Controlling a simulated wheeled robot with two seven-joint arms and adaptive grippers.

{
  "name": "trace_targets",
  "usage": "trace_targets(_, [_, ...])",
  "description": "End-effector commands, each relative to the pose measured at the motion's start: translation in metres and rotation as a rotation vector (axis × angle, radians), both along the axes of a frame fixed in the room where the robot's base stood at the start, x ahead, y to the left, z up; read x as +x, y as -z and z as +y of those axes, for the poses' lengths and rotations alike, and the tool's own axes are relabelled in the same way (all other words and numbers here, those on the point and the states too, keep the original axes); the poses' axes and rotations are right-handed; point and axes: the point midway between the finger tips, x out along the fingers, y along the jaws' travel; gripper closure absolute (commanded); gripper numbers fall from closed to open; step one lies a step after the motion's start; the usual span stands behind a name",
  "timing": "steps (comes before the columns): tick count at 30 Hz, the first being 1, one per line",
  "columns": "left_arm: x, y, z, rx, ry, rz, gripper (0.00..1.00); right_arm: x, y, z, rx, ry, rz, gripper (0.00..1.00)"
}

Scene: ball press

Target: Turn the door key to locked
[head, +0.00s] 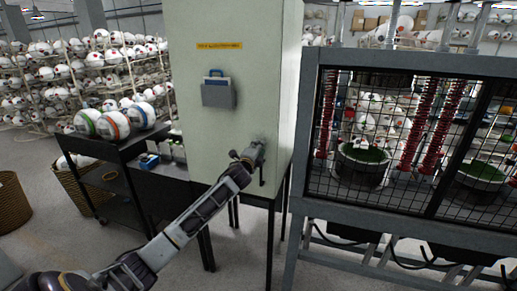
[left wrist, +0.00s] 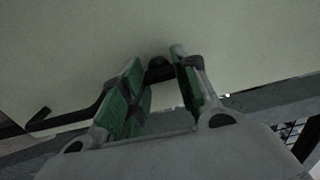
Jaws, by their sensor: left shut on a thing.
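The pale green cabinet (head: 235,115) stands at centre, and its flat front also fills the upper part of the left wrist view (left wrist: 215,40). My left gripper (head: 258,152) reaches up to the lower right part of this front. In the left wrist view its two green-padded fingers (left wrist: 161,82) stand on either side of a small dark piece (left wrist: 159,70) at the cabinet's face, which I take to be the door key. The gripper is shut on it. The fingers hide most of the key, so its angle cannot be told. My right gripper is not in view.
A caged machine (head: 400,150) with red springs stands close on the right. A dark cart (head: 115,150) with several striped balls is on the left, beside a wicker basket (head: 12,203). A holder with papers (head: 218,93) hangs on the cabinet front.

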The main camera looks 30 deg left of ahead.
Motion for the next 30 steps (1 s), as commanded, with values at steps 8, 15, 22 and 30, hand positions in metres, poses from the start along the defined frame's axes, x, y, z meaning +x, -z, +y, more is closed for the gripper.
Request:
trace_targets(8, [0.0000,0.0011,-0.0004,0.001,0.001,0.001,0.94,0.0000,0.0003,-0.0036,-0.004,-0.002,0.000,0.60])
trace_targets(15, [0.0001,0.0008,-0.0003,0.000,0.000,0.001,0.48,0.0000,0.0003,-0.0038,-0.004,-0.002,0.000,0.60])
trace_targets(22, [0.0000,0.0004,-0.0001,-0.001,0.000,0.000,0.48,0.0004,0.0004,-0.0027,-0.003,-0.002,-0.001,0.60])
trace_targets(30, [-0.0048,0.0010,-0.0009,-0.001,0.000,0.001,0.48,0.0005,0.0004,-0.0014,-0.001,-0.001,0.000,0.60])
